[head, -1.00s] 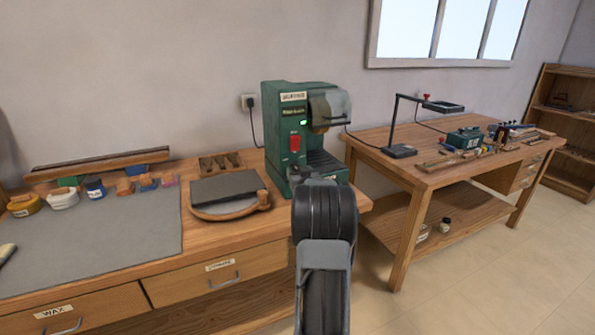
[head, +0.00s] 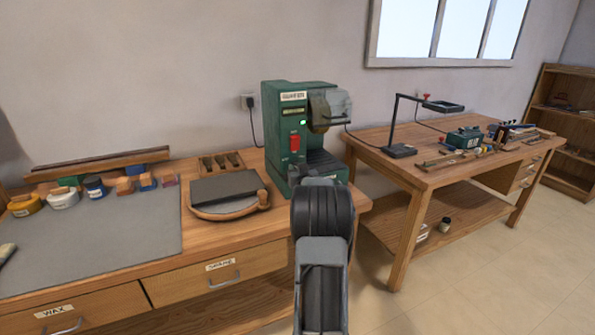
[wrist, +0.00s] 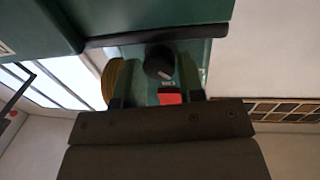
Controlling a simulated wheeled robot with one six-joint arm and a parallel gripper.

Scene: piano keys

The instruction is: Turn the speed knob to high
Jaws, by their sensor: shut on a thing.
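The green grinder-like machine (head: 275,125) stands on the left bench, with a red switch (head: 295,143) and a lit green lamp (head: 303,122) on its front. In the wrist view, a round black knob (wrist: 160,60) with a pale mark sits on the green panel, beyond a red part (wrist: 170,97). My gripper (wrist: 154,80) has one finger on either side of the knob and is shut on it. The exact contact is hard to see. In the head view my arm reaches to the machine's lower front and hides the fingertips and the knob.
A dark slab on a wooden board (head: 225,190) lies left of the machine. Jars and blocks (head: 95,187) stand farther left by a grey mat (head: 90,240). A second bench (head: 440,165) with a lamp stands to the right, past a gap.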

